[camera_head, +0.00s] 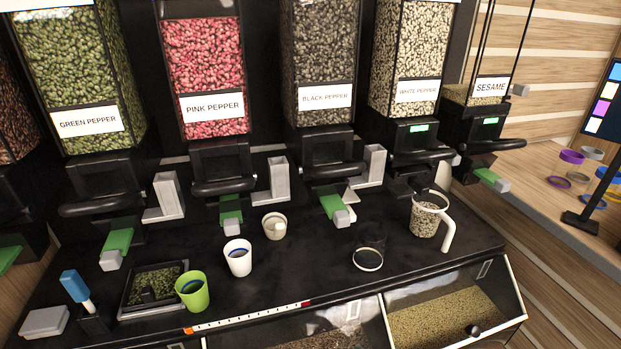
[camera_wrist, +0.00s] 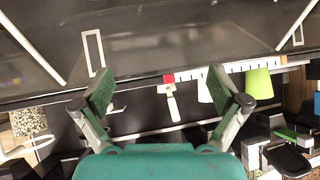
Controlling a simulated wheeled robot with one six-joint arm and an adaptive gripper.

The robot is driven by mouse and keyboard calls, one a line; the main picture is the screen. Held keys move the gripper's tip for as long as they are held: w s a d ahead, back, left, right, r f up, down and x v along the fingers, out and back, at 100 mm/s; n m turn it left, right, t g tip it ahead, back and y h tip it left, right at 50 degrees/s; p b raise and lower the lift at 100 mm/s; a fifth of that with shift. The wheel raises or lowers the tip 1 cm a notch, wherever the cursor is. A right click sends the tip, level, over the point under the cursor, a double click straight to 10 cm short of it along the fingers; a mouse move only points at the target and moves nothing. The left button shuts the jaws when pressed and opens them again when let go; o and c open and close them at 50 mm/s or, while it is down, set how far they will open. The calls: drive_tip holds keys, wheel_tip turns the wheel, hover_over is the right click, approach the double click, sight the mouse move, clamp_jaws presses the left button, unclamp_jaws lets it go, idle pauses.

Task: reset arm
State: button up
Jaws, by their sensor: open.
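My gripper (camera_wrist: 162,85) shows only in the wrist view. Its two green-padded fingers are spread wide with nothing held between them. Beyond the fingers lies the dark counter, with a small white handled item (camera_wrist: 170,103) seen in the gap, apart from the pads. No gripper part can be made out in the head view. A clear jug with a white handle (camera_head: 424,221) stands under the white pepper dispenser and holds pale grains. It also shows at the left of the wrist view (camera_wrist: 29,122).
A green cup (camera_head: 193,291), a white cup (camera_head: 238,258) and a beige cup (camera_head: 274,226) stand on the counter (camera_head: 310,270). A clear round vessel (camera_head: 368,258) stands right of them. Dispensers line the back. Glass-topped bins (camera_head: 455,312) form the front edge.

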drive_tip(key=s+d+f+m+t+h, duration=0.15)
drive_tip(key=s+d, duration=0.25)
drive_tip(key=s, duration=0.5)
drive_tip(key=s+d+f+m+t+h, duration=0.1)
drive_tip(key=s+d+f+m+h, duration=0.15)
drive_tip(key=s+d, duration=0.45)
drive_tip(key=s+r+t, duration=0.1)
drive_tip(key=s+r, duration=0.2)
drive_tip(key=s, duration=0.3)
drive_tip(key=s+r+t, duration=0.1)
drive_tip(key=s+r, duration=0.2)
drive_tip(key=s, duration=0.4)
drive_tip(key=s+d+r+t+h, duration=0.1)
drive_tip(key=s+r, duration=0.3)
drive_tip(key=s, duration=0.2)
drive_tip(key=shift+s, duration=0.15)
drive_tip(key=shift+d, duration=0.1)
